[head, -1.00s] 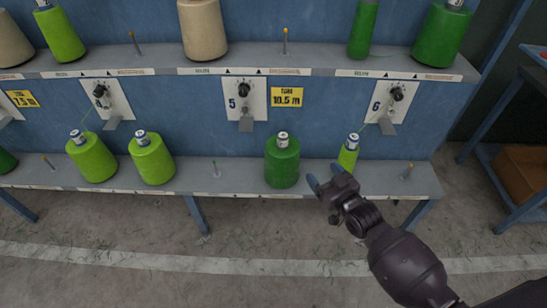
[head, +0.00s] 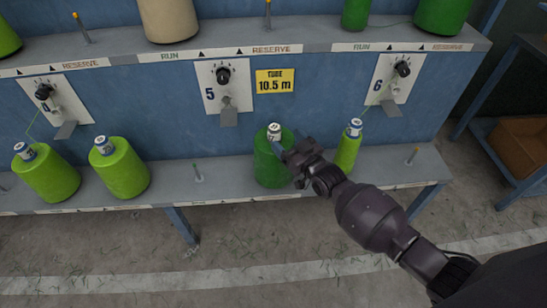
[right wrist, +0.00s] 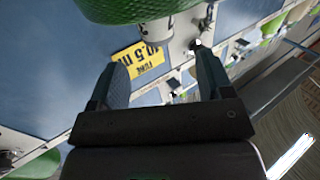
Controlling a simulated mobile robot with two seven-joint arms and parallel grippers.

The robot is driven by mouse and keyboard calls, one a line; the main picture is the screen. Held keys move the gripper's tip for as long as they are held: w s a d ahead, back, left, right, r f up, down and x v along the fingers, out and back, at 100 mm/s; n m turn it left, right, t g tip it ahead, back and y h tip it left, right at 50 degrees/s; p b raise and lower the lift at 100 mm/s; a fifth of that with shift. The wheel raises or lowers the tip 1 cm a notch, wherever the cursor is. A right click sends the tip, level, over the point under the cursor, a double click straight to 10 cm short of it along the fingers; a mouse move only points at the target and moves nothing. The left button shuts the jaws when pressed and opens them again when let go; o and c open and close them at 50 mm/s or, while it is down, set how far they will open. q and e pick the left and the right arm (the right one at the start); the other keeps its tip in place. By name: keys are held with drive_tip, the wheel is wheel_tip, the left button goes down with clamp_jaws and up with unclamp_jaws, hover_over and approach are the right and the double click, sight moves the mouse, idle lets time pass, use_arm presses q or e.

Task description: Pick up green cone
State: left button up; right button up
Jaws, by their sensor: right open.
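A dark green cone (head: 268,168) with a white-capped top stands upright on the lower shelf below the number 5 panel. My right gripper (head: 287,152) is in front of its upper right side and hides part of it. In the right wrist view, the dark green cone (right wrist: 135,8) shows at the top edge, its white top just beyond the open fingers (right wrist: 160,65). Nothing is between the fingers, and I cannot tell whether they touch the cone. My left gripper is out of view.
A slim lime green cone (head: 348,148) stands close to the right of my gripper. Two wider lime cones (head: 120,170) stand further left. The upper shelf (head: 225,50) overhangs with more cones. A small peg (head: 198,172) stands left of the dark green cone.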

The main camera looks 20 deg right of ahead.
sight(279, 131)
drive_tip(key=shift+f+b+x, duration=0.15)
drive_tip(key=shift+b+x, duration=0.3)
drive_tip(key=shift+x, duration=0.75)
drive_tip(key=shift+f+b+x, duration=0.2)
drive_tip(key=shift+b+x, duration=0.2)
drive_tip(key=shift+x, duration=0.75)
drive_tip(key=shift+w+r, duration=0.2)
drive_tip(key=shift+w, duration=0.15)
clamp_jaws()
drive_tip(key=shift+r, duration=0.2)
